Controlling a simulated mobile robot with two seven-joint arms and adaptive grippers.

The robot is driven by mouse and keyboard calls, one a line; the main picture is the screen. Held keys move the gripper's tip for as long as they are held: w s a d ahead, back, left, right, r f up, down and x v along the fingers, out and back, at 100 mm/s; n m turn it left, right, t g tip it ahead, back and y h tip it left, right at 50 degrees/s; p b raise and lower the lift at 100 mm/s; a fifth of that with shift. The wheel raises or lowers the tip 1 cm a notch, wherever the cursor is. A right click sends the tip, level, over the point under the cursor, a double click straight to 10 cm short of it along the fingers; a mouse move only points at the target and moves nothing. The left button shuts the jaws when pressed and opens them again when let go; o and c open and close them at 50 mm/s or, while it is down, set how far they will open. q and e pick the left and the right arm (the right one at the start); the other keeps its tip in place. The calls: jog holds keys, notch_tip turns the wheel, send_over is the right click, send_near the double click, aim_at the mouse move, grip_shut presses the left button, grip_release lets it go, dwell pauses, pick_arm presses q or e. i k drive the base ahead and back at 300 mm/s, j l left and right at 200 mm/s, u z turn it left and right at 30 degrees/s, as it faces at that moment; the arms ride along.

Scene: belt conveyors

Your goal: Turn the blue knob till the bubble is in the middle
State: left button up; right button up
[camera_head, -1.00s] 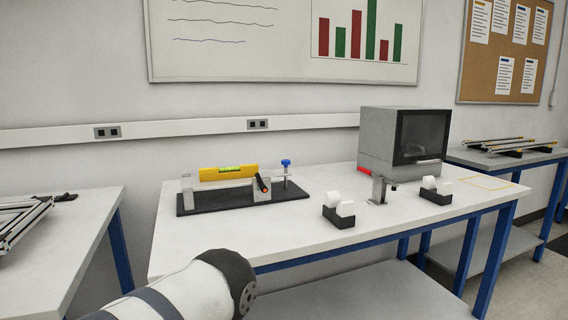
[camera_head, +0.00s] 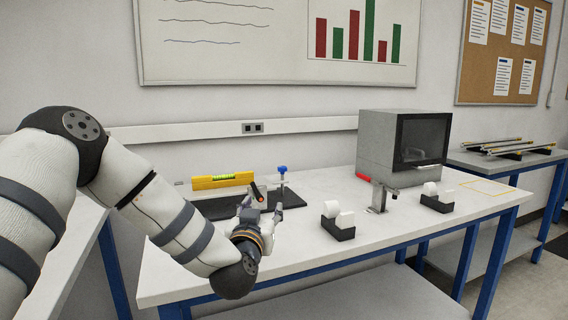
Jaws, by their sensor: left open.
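The blue knob (camera_head: 282,169) stands on top of a thin upright screw at the right end of a black base plate (camera_head: 293,199). A yellow spirit level (camera_head: 203,183) lies along the rig to the left of it, with a green vial (camera_head: 222,177). The bubble is too small to place. My left gripper (camera_head: 262,207) is open and empty in front of the plate, below and to the left of the knob, apart from it. My right gripper is out of view.
Two tape dispensers (camera_head: 338,229) (camera_head: 437,205) stand on the white table (camera_head: 310,255) to the right. A small metal stand (camera_head: 378,198) is near a grey box with a dark window (camera_head: 378,145). The table's front edge runs below my left gripper.

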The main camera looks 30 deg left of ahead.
aim_at(282, 169)
jog(key=i+j, duration=0.25)
jog(key=i, duration=0.15)
jog(key=i+j, duration=0.2)
jog(key=i, duration=0.2)
jog(key=i+j, duration=0.25)
jog(key=i, duration=0.15)
